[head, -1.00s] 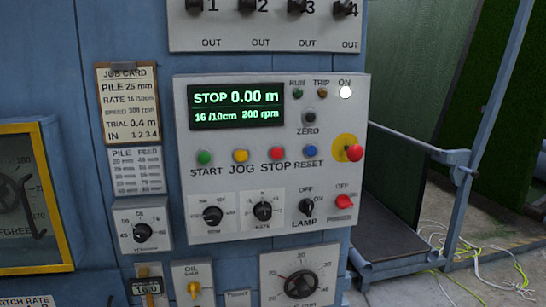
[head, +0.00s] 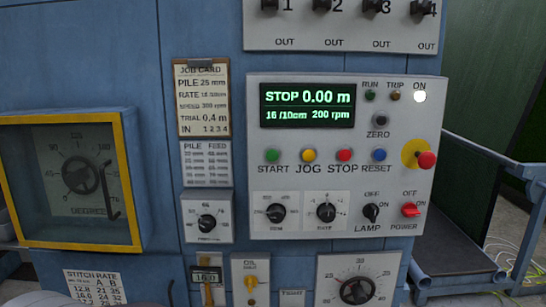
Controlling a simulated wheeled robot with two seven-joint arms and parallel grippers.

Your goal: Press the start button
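The green start button (head: 272,155) is on the white control panel (head: 300,228), above the label START, at the left of a row with a yellow JOG, red STOP and blue RESET button. The display (head: 308,105) on the panel reads STOP 0.00 m, 16 /10cm, 200 rpm. The white ON lamp (head: 419,96) is lit; the RUN lamp (head: 370,95) looks dark green. Neither of my grippers shows in the head view.
A red mushroom button on a yellow disc (head: 426,160) sticks out at the panel's right. A yellow-framed dial box (head: 130,185) stands out at the left. Knobs and a red power switch (head: 410,210) sit below the buttons. A blue metal frame (head: 520,190) stands at right.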

